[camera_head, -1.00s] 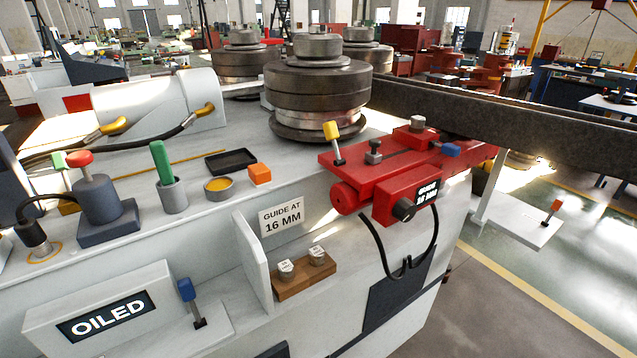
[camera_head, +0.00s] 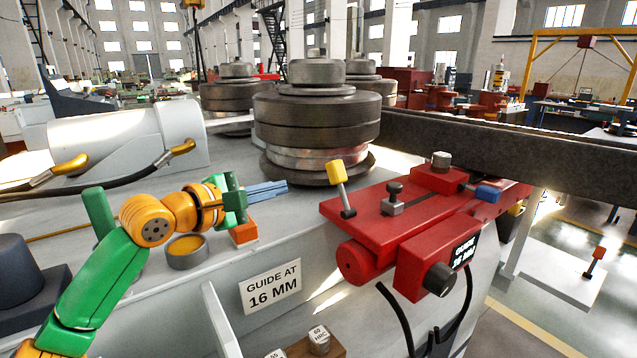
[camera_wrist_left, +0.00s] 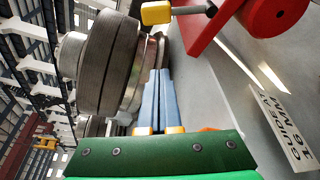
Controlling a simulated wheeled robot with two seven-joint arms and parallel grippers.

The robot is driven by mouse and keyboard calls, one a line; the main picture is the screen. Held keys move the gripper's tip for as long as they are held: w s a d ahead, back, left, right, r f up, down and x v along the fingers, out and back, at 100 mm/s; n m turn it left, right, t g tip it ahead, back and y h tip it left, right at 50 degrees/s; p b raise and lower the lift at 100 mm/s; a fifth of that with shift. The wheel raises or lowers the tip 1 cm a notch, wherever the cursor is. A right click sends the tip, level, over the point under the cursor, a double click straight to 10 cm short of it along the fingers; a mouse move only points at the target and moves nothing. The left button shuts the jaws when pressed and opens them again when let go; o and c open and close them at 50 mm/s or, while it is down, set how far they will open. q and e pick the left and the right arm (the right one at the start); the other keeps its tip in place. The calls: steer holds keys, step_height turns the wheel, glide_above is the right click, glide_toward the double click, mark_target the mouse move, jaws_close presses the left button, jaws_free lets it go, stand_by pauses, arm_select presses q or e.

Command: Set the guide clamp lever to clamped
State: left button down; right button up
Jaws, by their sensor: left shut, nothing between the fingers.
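The red guide unit (camera_head: 415,225) sits at the right front of the machine. A lever with a yellow knob (camera_head: 336,172) stands on its left end, leaning slightly left; its knob also shows at the top of the left wrist view (camera_wrist_left: 157,13). A blue knob (camera_head: 487,194) sits at the unit's right end. I cannot tell from lettering which one is the guide clamp lever. My left gripper (camera_head: 286,187) is shut and empty, left of the yellow-knobbed lever and apart from it. Its blue fingers (camera_wrist_left: 160,78) point toward the roll stack. My right gripper is out of view.
The large steel roll stack (camera_head: 316,120) stands behind the levers. A dark steel bar (camera_head: 500,140) runs right behind the guide. An orange block (camera_head: 243,234) and a cup (camera_head: 188,252) are below my left wrist. A "GUIDE AT 16 MM" sign (camera_head: 270,286) is on the front.

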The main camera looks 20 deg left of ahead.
mark_target(341, 188)
arm_select(q)
steer(key=p+x, duration=0.1)
steer(key=x, duration=0.2)
steer(key=d+p+x, duration=0.1)
steer(key=p+x, duration=0.1)
steer(key=x, duration=0.1)
steer(key=r+p+x, duration=0.1)
steer(key=p+x, duration=0.1)
steer(key=x, duration=0.1)
steer(key=shift+s+d, duration=0.2)
steer(key=shift+d, duration=0.2)
steer(key=shift+s+d+r+p, duration=0.45)
steer(key=shift+s+d, duration=0.25)
steer(key=shift+s, duration=0.05)
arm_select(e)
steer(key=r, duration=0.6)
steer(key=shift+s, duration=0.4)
arm_select(q)
steer(key=shift+w, duration=0.1)
steer(key=shift+d+r+m, duration=0.1)
steer(key=shift+r+m, duration=0.05)
steer(key=shift+m, duration=0.15)
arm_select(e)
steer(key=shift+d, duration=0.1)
